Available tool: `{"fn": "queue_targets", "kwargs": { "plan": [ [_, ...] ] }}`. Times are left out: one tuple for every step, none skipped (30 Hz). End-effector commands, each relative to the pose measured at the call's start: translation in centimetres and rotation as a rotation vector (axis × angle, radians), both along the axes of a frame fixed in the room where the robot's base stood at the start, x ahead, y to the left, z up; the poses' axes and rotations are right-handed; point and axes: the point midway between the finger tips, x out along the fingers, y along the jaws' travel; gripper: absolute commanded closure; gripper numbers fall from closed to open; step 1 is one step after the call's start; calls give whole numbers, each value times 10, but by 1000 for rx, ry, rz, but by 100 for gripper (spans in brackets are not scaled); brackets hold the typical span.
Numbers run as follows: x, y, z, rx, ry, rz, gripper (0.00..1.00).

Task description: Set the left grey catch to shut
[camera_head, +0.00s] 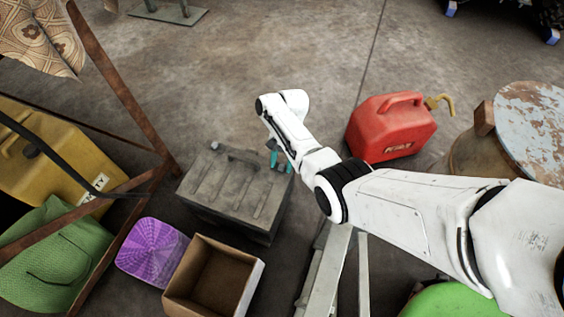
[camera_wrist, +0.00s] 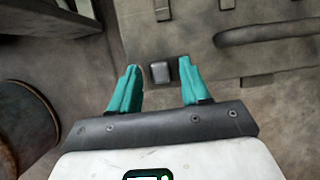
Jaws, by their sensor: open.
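A grey toolbox (camera_head: 232,197) with a ridged lid and a carry handle (camera_head: 243,157) stands on the floor, left of my arm. My gripper (camera_head: 281,161) is over the toolbox's right end, its teal fingers pointing down. In the wrist view my gripper (camera_wrist: 158,67) is open and empty. A small grey catch (camera_wrist: 159,72) shows between its fingertips, nearer the left finger, with a gap on each side. I cannot tell whether the fingers reach down to its height, or whether it is open or shut. The toolbox lid (camera_wrist: 205,35) and handle (camera_wrist: 270,31) lie beyond.
A red fuel can (camera_head: 391,128) stands right of the arm, near a round worn-topped drum (camera_head: 535,125). An open cardboard box (camera_head: 213,277) and a purple basket (camera_head: 152,252) sit in front of the toolbox. A rusty frame (camera_head: 122,88) is at left. Floor behind the toolbox is clear.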

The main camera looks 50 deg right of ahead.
Motion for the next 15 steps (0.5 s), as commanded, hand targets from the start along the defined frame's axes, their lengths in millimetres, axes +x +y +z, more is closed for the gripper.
{"fn": "queue_targets", "kwargs": {
  "plan": [
    [0,0,0,0,0,0,53],
    [0,0,0,0,0,0,53],
    [0,0,0,0,0,0,53],
    [0,0,0,0,0,0,53],
    [0,0,0,0,0,0,56],
    [0,0,0,0,0,0,60],
    [0,0,0,0,0,0,63],
    [0,0,0,0,0,0,66],
    [0,0,0,0,0,0,69],
    [0,0,0,0,0,0,72],
    [0,0,0,0,0,0,75],
    [0,0,0,0,0,0,79],
    [0,0,0,0,0,0,82],
    [0,0,0,0,0,0,85],
    [0,0,0,0,0,0,89]
  ]
}}
